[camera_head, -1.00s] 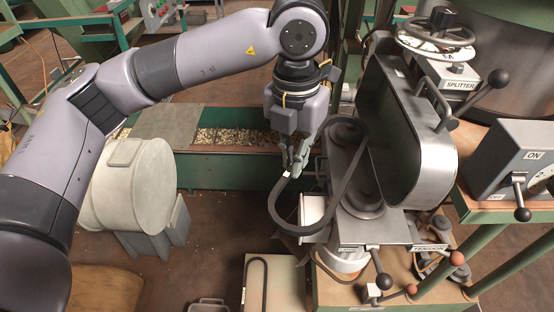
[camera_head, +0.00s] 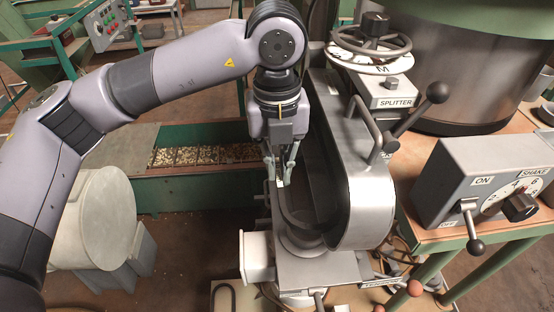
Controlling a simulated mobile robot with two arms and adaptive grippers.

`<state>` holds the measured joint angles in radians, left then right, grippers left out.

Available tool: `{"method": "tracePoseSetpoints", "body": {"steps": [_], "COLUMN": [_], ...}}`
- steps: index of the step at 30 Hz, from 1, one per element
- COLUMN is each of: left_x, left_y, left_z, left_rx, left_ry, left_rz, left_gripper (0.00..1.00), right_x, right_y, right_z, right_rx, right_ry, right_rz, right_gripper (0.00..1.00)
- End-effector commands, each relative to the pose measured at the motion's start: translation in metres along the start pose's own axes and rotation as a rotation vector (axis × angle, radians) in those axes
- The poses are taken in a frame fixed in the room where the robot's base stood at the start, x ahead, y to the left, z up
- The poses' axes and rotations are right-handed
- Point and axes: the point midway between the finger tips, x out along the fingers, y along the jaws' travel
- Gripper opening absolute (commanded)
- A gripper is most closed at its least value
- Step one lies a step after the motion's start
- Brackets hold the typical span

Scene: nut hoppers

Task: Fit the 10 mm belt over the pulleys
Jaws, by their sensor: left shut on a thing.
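My left gripper (camera_head: 281,180) points down beside the metal guard and is shut on a dark belt (camera_head: 291,214). The belt hangs from the fingertips and curves down toward the lower pulley (camera_head: 302,244). I cannot tell whether it sits in the groove or only lies beside the pulley. The upper pulley is hidden behind the gripper and the guard (camera_head: 362,208). My right gripper is not in view.
Another dark belt (camera_head: 223,291) lies on a pale surface at the bottom. A splitter handwheel (camera_head: 372,42), a lever (camera_head: 437,93) and a control box (camera_head: 487,195) stand to the right. A pale round drum (camera_head: 98,222) is at left.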

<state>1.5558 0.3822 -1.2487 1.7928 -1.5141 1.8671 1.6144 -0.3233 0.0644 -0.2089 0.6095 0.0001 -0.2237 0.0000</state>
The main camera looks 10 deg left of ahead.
Motion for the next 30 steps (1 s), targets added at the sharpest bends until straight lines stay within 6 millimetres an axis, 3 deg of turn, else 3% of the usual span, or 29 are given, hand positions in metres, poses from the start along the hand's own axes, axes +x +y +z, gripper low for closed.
{"method": "tracePoseSetpoints", "body": {"steps": [9,21,30], "left_x": [0.024,0.054,0.072], "left_y": [0.001,0.001,0.001], "left_z": [0.0,0.0,0.0], "left_rx": [0.001,0.001,0.001], "left_ry": [0.0,-0.001,-0.001], "left_rz": [-0.001,-0.001,-0.001], "left_gripper": [0.0,0.0,0.0], "right_x": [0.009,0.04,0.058], "right_y": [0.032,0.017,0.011], "right_z": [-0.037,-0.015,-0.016], "right_rx": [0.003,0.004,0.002], "right_ry": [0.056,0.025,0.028], "right_rz": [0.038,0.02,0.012], "right_gripper": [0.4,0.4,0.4]}}
